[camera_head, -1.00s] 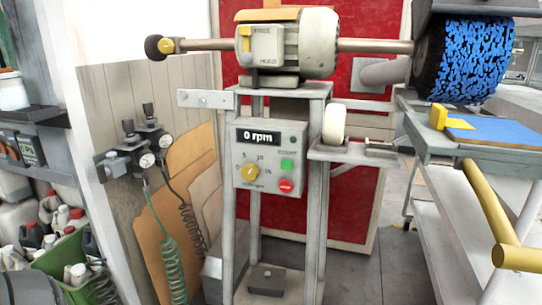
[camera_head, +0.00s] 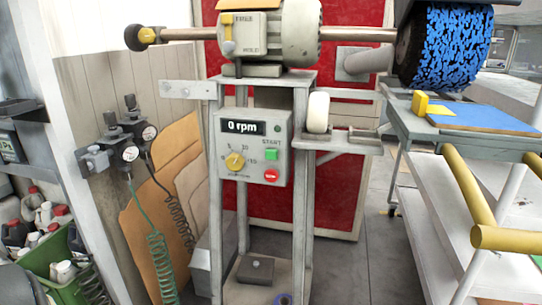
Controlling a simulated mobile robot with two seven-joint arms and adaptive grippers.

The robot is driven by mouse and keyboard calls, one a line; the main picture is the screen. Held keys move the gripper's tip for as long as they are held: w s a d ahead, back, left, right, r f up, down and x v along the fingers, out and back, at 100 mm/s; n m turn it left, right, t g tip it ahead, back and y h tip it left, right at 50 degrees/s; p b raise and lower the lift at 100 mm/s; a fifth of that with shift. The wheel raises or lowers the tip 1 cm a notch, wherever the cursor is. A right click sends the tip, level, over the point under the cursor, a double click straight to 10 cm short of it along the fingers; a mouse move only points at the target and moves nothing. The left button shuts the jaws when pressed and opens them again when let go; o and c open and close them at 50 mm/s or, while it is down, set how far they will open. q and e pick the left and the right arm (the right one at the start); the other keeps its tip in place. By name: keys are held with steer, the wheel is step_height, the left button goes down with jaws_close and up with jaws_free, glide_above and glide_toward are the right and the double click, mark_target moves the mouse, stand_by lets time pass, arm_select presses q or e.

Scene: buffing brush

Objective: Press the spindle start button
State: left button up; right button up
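The green start button (camera_head: 271,154) sits on the right side of the grey control box (camera_head: 227,172), under the word START. The box's display (camera_head: 244,127) reads 0 rpm. A red stop button (camera_head: 271,176) is below the green one, and a yellow dial (camera_head: 235,161) is to its left. The box is fixed to the front of the metal stand below the motor (camera_head: 299,35). A blue-and-black buffing brush (camera_head: 452,45) is on the shaft at the upper right. Neither of my grippers is in view.
A cart with yellow handles (camera_head: 481,238) stands at the right, with a blue pad (camera_head: 490,114) and a yellow block (camera_head: 421,103) on top. A green crate (camera_head: 66,272) holds bottles at lower left.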

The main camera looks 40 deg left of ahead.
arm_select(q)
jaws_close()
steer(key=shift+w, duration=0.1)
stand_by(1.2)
